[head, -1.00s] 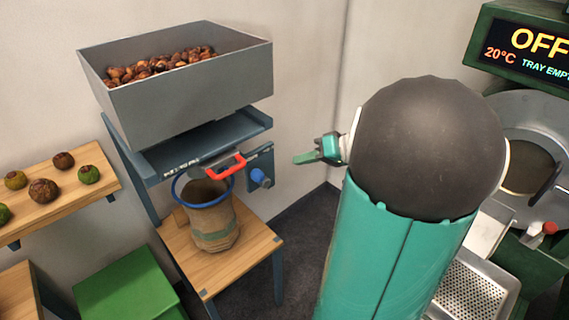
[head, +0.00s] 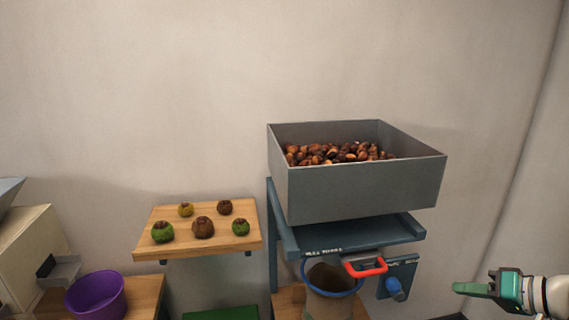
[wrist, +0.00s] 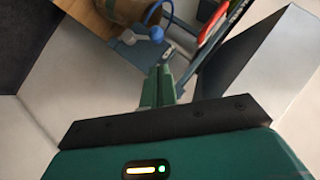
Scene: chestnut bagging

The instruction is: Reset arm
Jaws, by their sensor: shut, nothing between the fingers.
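My gripper (head: 470,288) shows at the lower right of the head view, its green fingers pointing left. It is shut and empty, held in the air to the right of the chestnut dispenser. In the wrist view the closed fingers (wrist: 158,87) point toward the dispenser's blue knob and the bag. Most of my arm lies outside the head view.
A grey hopper (head: 350,195) full of chestnuts stands on a blue frame with a red handle (head: 366,270) and blue knob (head: 394,289). A blue-rimmed bag (head: 330,305) sits below. A wooden shelf (head: 165,244) holds several husks. A purple bucket (head: 96,297) stands lower left.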

